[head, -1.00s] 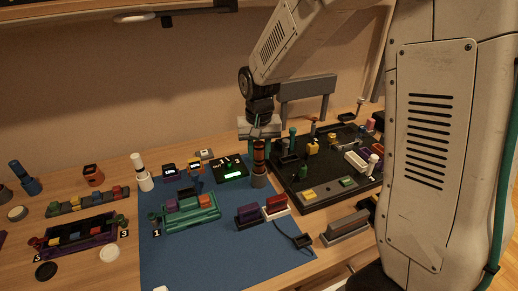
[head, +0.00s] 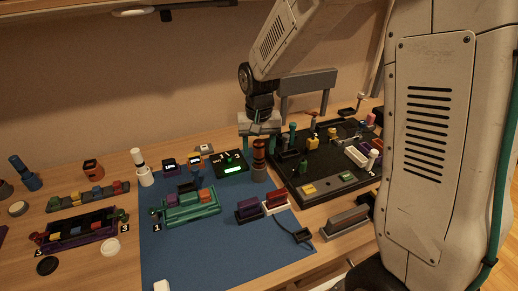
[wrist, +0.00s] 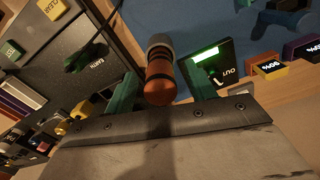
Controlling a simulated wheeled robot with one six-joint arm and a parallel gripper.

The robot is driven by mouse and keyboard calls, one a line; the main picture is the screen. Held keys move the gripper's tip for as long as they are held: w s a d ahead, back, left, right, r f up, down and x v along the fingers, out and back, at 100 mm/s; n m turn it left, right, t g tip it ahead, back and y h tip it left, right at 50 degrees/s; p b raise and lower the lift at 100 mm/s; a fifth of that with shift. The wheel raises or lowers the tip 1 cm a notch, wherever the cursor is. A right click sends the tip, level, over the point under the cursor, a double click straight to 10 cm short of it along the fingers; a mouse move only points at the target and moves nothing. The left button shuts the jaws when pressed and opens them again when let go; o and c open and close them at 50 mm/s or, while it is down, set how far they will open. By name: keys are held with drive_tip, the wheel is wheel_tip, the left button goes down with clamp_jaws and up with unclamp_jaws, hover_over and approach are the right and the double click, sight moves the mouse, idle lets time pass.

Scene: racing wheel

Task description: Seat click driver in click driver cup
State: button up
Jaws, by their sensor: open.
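The click driver (head: 259,150), with an orange and dark handle, stands upright in a grey round cup (head: 259,174) at the right edge of the blue mat. In the wrist view the driver's orange end (wrist: 158,88) faces the camera, and the grey cup (wrist: 160,41) shows beyond it. My gripper (head: 258,137) is above the driver, with teal fingers apart. In the wrist view the open fingers (wrist: 163,92) lie on either side of the driver, with gaps between. The driver's lower end is hidden inside the cup.
A black board (head: 325,178) with several small parts lies close on the right. A black box with a green display (head: 232,168) stands just left of the cup. A teal tray (head: 190,214) and purple and red blocks sit on the blue mat (head: 220,258), whose front is clear.

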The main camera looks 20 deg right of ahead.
wheel_tip(320, 180, up, 7)
idle(0.3)
idle(0.4)
drive_tip(key=shift+s+f, duration=0.1)
drive_tip(key=shift+s, duration=0.25)
drive_tip(key=s+d+r+n, duration=0.1)
drive_tip(key=s+r, duration=0.1)
drive_tip(key=s, duration=0.7)
drive_tip(key=s+d+r+n, duration=0.1)
drive_tip(key=s+r, duration=0.2)
drive_tip(key=s, duration=0.6)
drive_tip(key=s+d+r+n+t, duration=0.1)
drive_tip(key=s+r, duration=0.2)
drive_tip(key=s, duration=0.6)
drive_tip(key=shift+d+r, duration=0.1)
